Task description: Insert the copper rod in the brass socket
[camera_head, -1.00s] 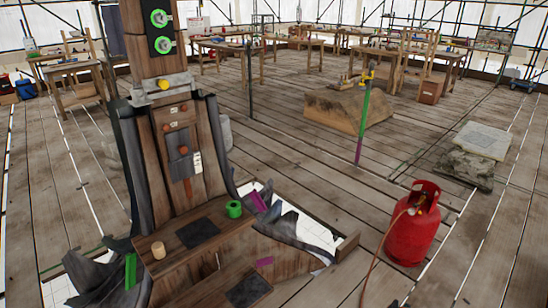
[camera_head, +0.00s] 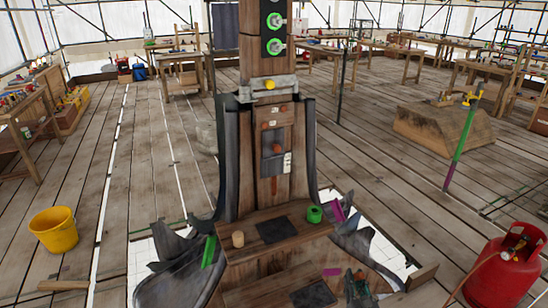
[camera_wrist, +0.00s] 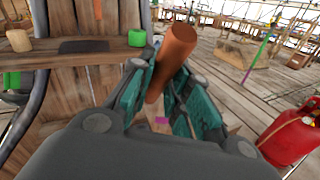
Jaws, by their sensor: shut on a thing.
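The copper rod (camera_wrist: 176,50) is held between the two teal fingers of my gripper (camera_wrist: 160,80) in the wrist view. It tilts, with its round far end up and to the right; its lower part is partly hidden by the fingers. In the head view my gripper (camera_head: 358,286) is low, at the front right of the wooden post's base; the rod is hard to make out there. I cannot pick out the brass socket for certain. A small yellow round piece (camera_head: 270,85) sits on a metal band across the post, well apart from my gripper.
The wooden post (camera_head: 274,215) stands in a floor opening with torn grey sheeting. A green ring (camera_head: 314,214) and a tan cylinder (camera_head: 238,239) stand on its ledge. A red gas cylinder (camera_head: 505,265) is at right, a yellow bucket (camera_head: 54,230) at left.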

